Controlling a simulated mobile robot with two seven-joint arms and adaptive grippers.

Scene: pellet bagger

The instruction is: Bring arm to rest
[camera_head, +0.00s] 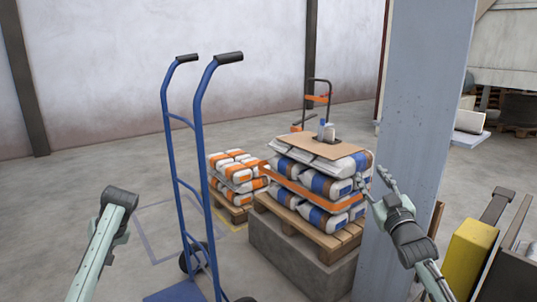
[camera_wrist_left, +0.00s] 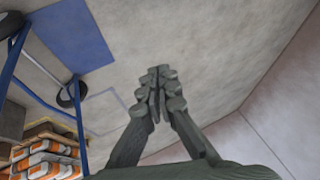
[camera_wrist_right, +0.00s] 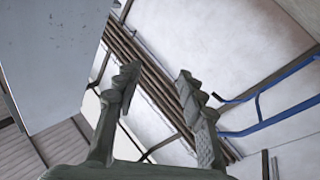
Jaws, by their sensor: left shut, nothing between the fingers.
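My right gripper (camera_head: 373,177) is raised in front of the grey column at the right of the head view. Its two fingers stand apart with nothing between them, as the right wrist view also shows (camera_wrist_right: 158,76). My left arm stands at the lower left of the head view, where its fingers do not show clearly. In the left wrist view my left gripper (camera_wrist_left: 158,75) has its fingers together, empty, above the concrete floor. Neither gripper touches anything.
A blue hand truck (camera_head: 205,170) stands between my arms. Behind it are a pallet stack of white and blue bags (camera_head: 325,185) on a concrete block (camera_head: 290,255) and a lower stack of orange and white bags (camera_head: 235,172). The grey column (camera_head: 420,100) is close to my right arm. A yellow block (camera_head: 470,255) is at the lower right.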

